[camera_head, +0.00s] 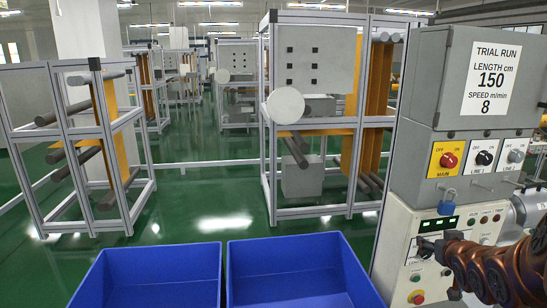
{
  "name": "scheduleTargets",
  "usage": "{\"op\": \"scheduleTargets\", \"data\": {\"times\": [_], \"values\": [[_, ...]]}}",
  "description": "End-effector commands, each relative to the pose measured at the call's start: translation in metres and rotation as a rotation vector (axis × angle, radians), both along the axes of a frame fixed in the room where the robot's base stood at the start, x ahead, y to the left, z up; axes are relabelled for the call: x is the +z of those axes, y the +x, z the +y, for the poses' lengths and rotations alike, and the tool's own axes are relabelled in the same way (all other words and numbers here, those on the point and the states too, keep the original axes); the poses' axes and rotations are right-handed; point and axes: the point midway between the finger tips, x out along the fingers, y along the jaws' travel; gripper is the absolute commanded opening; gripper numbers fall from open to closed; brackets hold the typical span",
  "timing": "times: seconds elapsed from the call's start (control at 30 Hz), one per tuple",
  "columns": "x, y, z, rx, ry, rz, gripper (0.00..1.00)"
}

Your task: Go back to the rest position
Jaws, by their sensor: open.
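My arm reaches in from the lower right corner, dark with copper-brown joints. My gripper (428,249) is small and dark, open, in front of the lower white control panel (398,237). I cannot tell whether it touches a control, and it hides part of that panel. A blue padlock (449,196) hangs below the MAIN switch.
A sign (491,78) reads TRIAL RUN, length 150 cm, speed 8 m/min. Two blue bins (226,262) stand at the front, their visible insides empty. Metal frames with rollers (75,140) and a machine frame (268,150) stand behind. Green floor (185,205) lies open between them.

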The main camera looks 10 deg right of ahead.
Motion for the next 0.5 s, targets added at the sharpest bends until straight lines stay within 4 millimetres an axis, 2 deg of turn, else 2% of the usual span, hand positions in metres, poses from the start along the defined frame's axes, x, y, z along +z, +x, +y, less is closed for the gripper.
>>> {"op": "scheduleTargets", "data": {"times": [0.03,0.27,0.5], "values": [[-0.003,0.0,0.016,0.002,0.001,0.052,0.71],[-0.03,-0.029,0.077,-0.017,0.047,0.313,0.71],[-0.053,-0.085,0.152,-0.004,0.114,0.583,0.71]]}}
